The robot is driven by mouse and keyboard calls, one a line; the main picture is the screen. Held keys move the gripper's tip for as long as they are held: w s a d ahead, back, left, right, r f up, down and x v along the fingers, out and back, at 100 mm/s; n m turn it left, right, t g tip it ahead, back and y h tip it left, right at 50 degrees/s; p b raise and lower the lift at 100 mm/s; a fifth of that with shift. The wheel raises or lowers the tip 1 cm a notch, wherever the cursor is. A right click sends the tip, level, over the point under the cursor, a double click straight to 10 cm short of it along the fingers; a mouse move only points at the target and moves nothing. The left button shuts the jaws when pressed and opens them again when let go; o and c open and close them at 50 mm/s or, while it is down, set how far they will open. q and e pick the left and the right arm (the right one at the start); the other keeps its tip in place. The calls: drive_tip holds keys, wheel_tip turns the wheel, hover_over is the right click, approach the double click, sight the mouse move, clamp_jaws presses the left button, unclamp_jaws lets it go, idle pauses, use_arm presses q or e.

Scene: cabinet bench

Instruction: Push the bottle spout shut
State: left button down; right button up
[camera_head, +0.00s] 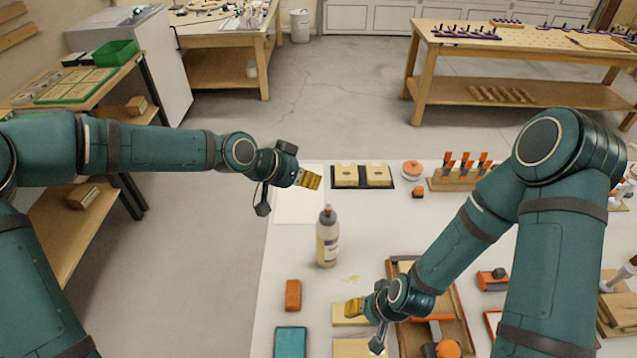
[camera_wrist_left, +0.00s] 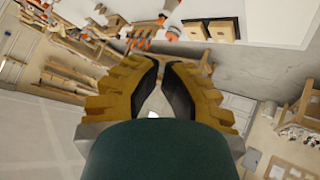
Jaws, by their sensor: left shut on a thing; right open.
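The bottle (camera_head: 327,240) stands upright on the white table in the head view, with a cream body, a label and a reddish spout (camera_head: 327,209) on top. I cannot tell how far the spout is open. My left gripper (camera_head: 310,180) is above and slightly left of the bottle, apart from it. Its yellow fingers are drawn together in the left wrist view (camera_wrist_left: 160,65), and I can make out no object between them. My right gripper (camera_head: 364,325) is open, low over the front of the table, in front of the bottle and to its right.
An orange block (camera_head: 293,295) and a teal box (camera_head: 290,341) lie in front of the bottle. A wooden tray (camera_head: 459,310) is beside my right gripper. Behind stand a dark holder with two wooden blocks (camera_head: 362,176) and a rack of orange-handled tools (camera_head: 465,181).

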use_arm(q)
drive_tip(key=shift+v, duration=2.3)
drive_tip(key=shift+f, duration=0.1)
